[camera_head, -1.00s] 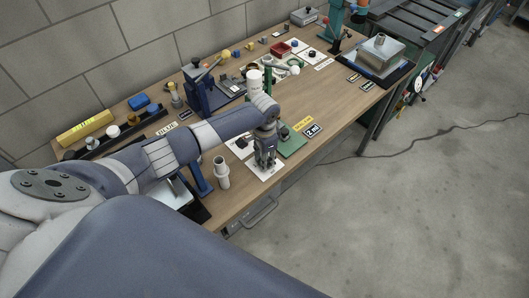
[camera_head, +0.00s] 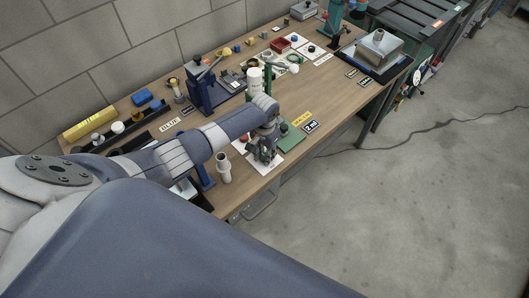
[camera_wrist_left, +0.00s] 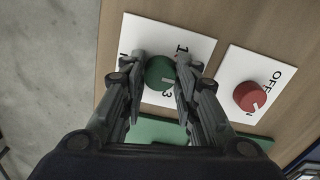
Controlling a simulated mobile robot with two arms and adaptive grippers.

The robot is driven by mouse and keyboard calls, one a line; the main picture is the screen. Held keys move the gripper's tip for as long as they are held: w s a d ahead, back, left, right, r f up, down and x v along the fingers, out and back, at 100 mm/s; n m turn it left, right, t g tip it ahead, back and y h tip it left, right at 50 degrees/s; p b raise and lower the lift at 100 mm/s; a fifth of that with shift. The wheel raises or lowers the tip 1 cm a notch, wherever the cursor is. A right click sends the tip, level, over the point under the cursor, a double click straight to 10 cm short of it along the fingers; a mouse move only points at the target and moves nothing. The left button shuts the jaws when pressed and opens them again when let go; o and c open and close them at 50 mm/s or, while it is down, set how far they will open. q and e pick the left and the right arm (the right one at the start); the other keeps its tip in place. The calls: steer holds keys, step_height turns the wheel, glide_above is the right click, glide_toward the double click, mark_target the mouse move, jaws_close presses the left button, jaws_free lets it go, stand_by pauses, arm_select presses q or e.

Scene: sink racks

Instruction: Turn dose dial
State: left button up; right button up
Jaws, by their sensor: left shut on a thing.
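In the left wrist view the green dose dial (camera_wrist_left: 160,72) sits on a white card (camera_wrist_left: 140,38) with numbers, of which a 1 and a 3 are readable. The dial has a pale pointer mark, directed toward the 3. My left gripper (camera_wrist_left: 161,74) is shut on the green dial, one finger on each side of it. In the head view my left gripper (camera_head: 262,155) points down at the white card (camera_head: 268,165) near the table's front edge, and hides most of the dial. My right gripper is not in view.
A red knob (camera_wrist_left: 250,96) on a card marked OFF is beside the dial. A blue press (camera_head: 203,88) is behind the arm.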

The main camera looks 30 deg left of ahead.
arm_select(q)
steer(key=o, duration=1.1)
steer(key=shift+r, duration=0.15)
step_height(320, 180, up, 12)
steer(key=shift+f, duration=0.15)
